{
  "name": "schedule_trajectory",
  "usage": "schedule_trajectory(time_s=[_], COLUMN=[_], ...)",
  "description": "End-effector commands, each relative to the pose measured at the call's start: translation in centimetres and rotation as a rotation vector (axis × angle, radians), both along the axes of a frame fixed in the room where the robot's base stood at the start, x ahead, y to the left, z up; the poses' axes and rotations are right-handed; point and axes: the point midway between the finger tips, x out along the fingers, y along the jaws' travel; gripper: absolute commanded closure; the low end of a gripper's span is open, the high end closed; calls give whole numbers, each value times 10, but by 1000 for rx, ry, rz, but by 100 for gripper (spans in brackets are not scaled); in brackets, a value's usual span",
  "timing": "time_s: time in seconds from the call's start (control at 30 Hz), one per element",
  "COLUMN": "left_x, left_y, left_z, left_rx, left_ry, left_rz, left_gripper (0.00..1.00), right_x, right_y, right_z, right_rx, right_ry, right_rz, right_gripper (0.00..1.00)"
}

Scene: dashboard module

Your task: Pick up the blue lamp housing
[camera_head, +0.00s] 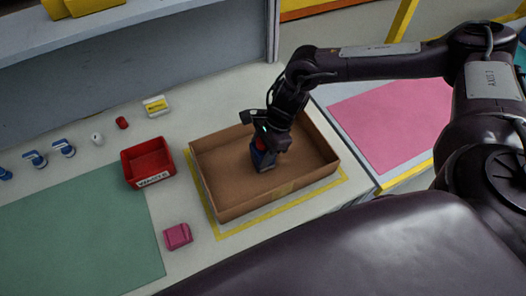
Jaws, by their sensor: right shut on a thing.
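A blue lamp housing (263,159) with a red part near its top is inside the open cardboard box (225,207), near the middle of its floor. My right gripper (266,142) reaches down into the box from above and is shut on the blue housing. The gripper hides much of the housing. Whether the housing touches the box floor is hard to tell. My left gripper is not in view.
The box walls surround the right gripper. A red bin (147,163) stands left of the box, with a pink block (177,236) in front. Several small blue parts (35,159) lie at far left by a green mat (80,240). A pink mat (395,120) lies right.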

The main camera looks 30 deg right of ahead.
Motion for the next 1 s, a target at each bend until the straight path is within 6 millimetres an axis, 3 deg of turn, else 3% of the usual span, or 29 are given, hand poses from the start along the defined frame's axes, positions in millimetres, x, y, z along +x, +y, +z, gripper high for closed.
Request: schedule_trajectory(time_s=[0.1, 0.37, 0.57, 0.77, 1.0], left_x=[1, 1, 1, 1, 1], left_y=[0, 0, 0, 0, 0], left_z=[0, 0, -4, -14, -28], left_rx=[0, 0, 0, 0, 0], left_ry=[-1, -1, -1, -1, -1], left_rz=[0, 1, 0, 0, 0], left_gripper=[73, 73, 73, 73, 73], right_x=[0, 1, 2, 2, 2], right_y=[0, 0, 0, 0, 1], right_z=[1, 2, 18, 59, 130], right_rx=[1, 1, 3, 2, 1], right_ry=[-1, -2, -5, -9, -9], right_rz=[0, 0, 0, 1, 2], right_gripper=[77, 77, 77, 77, 77])
